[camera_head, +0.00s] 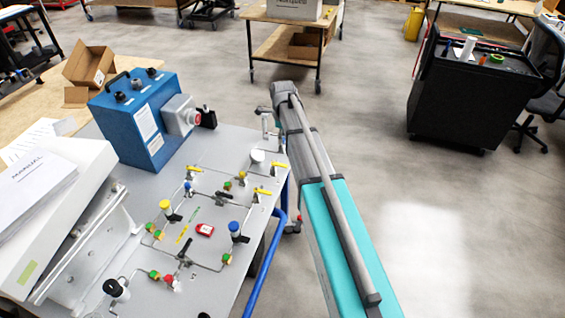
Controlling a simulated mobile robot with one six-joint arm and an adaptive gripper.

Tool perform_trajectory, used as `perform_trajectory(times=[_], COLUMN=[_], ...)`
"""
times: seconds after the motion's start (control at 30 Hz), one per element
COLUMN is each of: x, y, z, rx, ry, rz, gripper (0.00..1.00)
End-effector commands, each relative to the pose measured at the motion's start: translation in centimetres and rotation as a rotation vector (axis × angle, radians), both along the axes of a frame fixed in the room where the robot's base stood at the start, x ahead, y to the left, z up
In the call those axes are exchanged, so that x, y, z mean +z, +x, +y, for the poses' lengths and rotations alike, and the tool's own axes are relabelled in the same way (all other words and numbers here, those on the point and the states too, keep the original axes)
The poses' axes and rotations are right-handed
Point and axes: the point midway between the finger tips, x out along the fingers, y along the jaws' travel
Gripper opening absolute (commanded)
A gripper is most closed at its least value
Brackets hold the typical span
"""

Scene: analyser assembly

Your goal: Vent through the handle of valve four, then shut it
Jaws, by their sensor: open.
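The valve panel (215,275) is a grey plate with thin metal tubing and several valves. Two lever handles are yellow: one at the upper left (195,168) and one at the right (263,191). Black handles show near the middle (223,196) and lower down (184,256). No valve number is readable, so I cannot tell which is valve four. My arm's grey and teal links run along the panel's right side. My gripper (267,132) appears small at the panel's far right corner, open and apart from the handles; its fingers are hard to make out.
A blue instrument box (138,118) stands at the panel's back left. A white case with a manual (38,178) lies on the left. A blue rail (268,258) runs along the right edge. A black cart (465,105) stands right, with open floor (430,220) before it.

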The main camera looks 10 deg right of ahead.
Motion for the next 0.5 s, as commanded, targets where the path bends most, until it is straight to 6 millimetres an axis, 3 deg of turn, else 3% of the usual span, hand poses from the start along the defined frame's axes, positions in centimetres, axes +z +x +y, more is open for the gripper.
perform_trajectory(times=[0.5], x=[-2.6], y=[0.0], z=[-0.1], rx=[0.0], ry=[0.0], rz=[0.0], gripper=[0.57])
